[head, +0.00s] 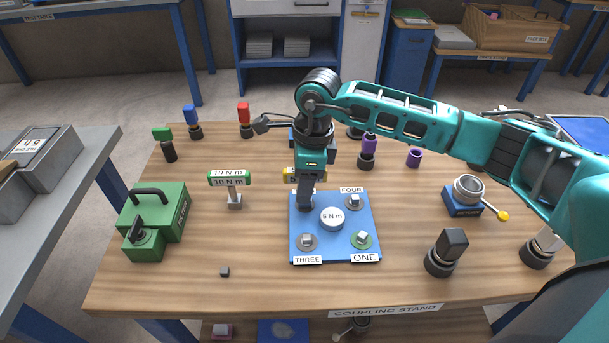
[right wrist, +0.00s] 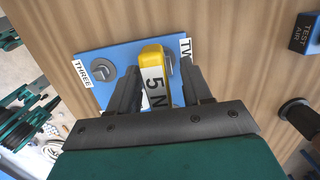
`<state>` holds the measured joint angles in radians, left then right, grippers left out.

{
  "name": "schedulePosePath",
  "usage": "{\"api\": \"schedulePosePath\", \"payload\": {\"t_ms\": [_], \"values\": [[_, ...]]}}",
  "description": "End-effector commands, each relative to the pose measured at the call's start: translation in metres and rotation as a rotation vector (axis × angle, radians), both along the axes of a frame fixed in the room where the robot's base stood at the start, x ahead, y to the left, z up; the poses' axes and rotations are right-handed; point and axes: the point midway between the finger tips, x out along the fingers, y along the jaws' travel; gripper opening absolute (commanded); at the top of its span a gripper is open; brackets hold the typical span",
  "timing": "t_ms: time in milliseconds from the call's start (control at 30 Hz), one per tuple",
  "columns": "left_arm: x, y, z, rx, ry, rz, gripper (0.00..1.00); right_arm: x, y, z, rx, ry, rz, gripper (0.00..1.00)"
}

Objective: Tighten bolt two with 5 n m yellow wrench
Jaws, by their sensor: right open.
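In the head view my right gripper (head: 305,205) points down over the plate's far left corner and hides bolt two there. A yellow wrench (head: 290,174) shows behind it. In the right wrist view the yellow "5 N" wrench (right wrist: 155,80) stands between the fingers of my gripper (right wrist: 160,85), which is open. Part of a "TW" label (right wrist: 186,51) shows beside it. The left gripper is not in view.
A green 10 N m wrench (head: 230,179) stands left of the plate, near a green case (head: 160,215). Bolts three (head: 306,241), one (head: 361,239) and four (head: 355,201) are visible. A dark-topped post (head: 446,250) stands to the right. The table's front left is mostly clear.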

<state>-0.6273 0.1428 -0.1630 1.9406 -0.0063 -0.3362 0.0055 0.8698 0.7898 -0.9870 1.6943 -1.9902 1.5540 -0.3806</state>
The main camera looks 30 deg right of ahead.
Motion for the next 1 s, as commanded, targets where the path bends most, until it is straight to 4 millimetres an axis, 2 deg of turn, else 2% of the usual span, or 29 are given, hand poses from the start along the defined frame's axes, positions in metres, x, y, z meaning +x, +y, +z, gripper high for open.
{"api": "schedulePosePath", "payload": {"t_ms": [67, 567, 700, 733, 967, 1000], "values": [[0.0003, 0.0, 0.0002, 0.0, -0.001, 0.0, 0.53, 0.0001, 0.0002, 0.0001, 0.0, 0.0, 0.0, 0.49], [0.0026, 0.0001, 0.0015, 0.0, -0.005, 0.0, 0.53, 0.0002, 0.0002, 0.0006, 0.001, 0.0, 0.0, 0.01], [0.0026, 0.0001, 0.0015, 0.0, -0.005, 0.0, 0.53, 0.0002, 0.0001, 0.0007, 0.001, 0.0, 0.0, 0.0], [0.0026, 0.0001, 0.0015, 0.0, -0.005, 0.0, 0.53, 0.0002, 0.0001, 0.0007, 0.001, 0.0, 0.0, 0.23], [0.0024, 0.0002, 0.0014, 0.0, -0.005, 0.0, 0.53, 0.0003, 0.0001, 0.0008, 0.0, -0.001, 0.0, 0.01], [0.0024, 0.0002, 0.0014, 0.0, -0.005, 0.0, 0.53, 0.0003, 0.0001, 0.0008, 0.0, -0.001, 0.0, 0.0]]}}
